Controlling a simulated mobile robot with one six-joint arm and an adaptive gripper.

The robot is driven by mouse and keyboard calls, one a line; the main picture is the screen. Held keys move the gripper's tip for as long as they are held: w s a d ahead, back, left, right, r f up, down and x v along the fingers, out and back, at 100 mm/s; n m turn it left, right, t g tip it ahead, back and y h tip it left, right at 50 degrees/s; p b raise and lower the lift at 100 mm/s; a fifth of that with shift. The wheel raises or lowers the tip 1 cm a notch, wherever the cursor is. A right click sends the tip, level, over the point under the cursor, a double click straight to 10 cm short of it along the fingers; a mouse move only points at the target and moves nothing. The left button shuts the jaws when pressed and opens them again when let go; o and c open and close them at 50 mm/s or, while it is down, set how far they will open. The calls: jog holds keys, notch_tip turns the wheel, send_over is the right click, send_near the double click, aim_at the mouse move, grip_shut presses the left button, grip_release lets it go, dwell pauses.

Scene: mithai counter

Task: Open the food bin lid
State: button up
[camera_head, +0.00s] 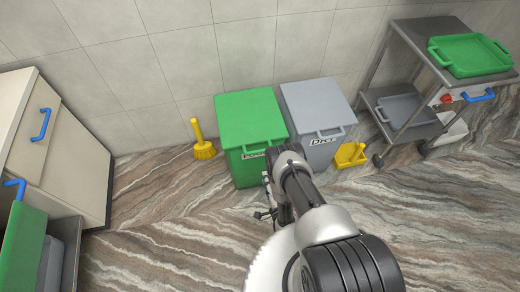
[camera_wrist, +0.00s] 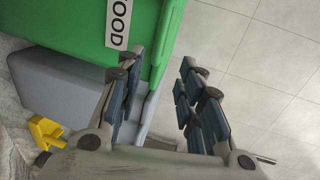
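The food bin (camera_head: 245,172) is a green box standing against the wall, with its flat green lid (camera_head: 248,115) shut. A green handle bar runs along the lid's front edge, partly behind my arm. In the wrist view the green bin (camera_wrist: 85,20) fills the upper left, and its white label reads FOOD. My gripper (camera_wrist: 162,62) is open, with nothing between its fingers. In that view the left finger overlaps the bin's edge, but I cannot tell whether they touch. In the head view only dark gripper parts show, in front of the bin.
A grey lidded bin (camera_head: 315,110) stands close to the right of the green one. A metal trolley (camera_head: 410,128) stands at right, a cream cabinet (camera_head: 70,165) at left. The floor between is clear.

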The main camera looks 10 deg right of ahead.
aim_at(260, 151)
jog(key=b+x, duration=0.5)
jog(key=x, duration=1.2)
jog(key=shift+b, duration=0.4)
jog(key=shift+c, duration=0.4)
grip_shut()
